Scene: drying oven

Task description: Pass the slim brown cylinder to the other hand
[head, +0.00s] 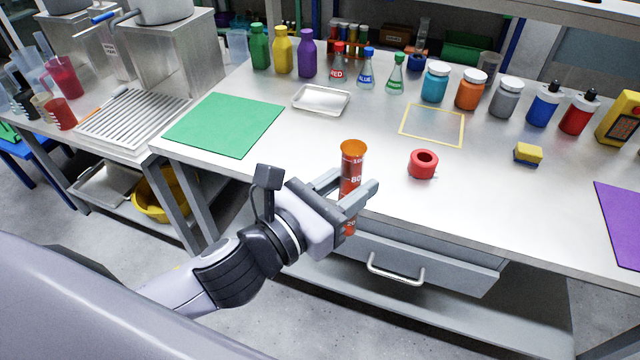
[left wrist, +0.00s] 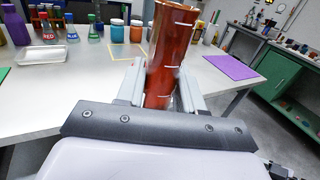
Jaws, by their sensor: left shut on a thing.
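The slim brown cylinder (head: 352,165) is an orange-brown, see-through measuring cylinder with white marks. My left gripper (head: 358,190) is shut on it and holds it nearly upright at the front edge of the bench, with its lower end in front of the drawer. In the left wrist view the cylinder (left wrist: 169,60) stands between the two fingers of the left gripper (left wrist: 162,90) and hides part of the bench. My right gripper is not in either view.
A red ring-shaped object (head: 423,164) stands on the bench right of the cylinder. A green mat (head: 225,124), a metal tray (head: 321,99) and a yellow-outlined square (head: 433,125) lie behind. Bottles and flasks line the back. A drawer handle (head: 396,270) juts out below.

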